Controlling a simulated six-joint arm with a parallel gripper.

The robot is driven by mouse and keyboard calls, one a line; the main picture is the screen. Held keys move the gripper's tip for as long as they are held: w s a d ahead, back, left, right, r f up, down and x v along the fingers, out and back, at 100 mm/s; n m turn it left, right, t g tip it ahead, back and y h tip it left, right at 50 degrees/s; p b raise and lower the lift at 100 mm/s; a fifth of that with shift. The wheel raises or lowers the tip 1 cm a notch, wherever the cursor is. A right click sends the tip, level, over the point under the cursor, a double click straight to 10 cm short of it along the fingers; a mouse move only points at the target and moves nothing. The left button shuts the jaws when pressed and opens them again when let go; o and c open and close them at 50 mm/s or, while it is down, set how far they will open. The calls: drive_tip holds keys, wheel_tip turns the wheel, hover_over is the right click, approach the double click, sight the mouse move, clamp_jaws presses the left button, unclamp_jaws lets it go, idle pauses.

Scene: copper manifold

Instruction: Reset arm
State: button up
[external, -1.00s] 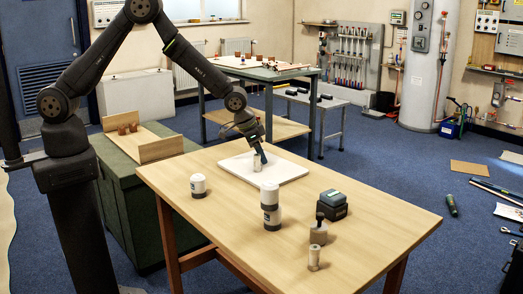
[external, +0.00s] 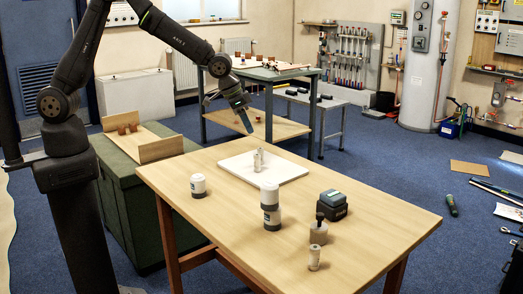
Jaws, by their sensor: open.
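My gripper (external: 247,128) hangs in the air above the back edge of the wooden table. It is open, and nothing shows between its fingers. Below it and a little to the right, a small pale cylindrical fitting (external: 258,160) stands upright on a white board (external: 285,172). The gripper is clear of both the fitting and the board.
A green cabinet (external: 125,190) stands left. The table's front left is clear.

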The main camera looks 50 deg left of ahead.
sight(261, 148)
drive_tip(key=x, duration=1.2)
drive_tip(key=shift+f, duration=0.1)
drive_tip(key=shift+r, duration=1.2)
drive_tip(key=shift+f, duration=0.1)
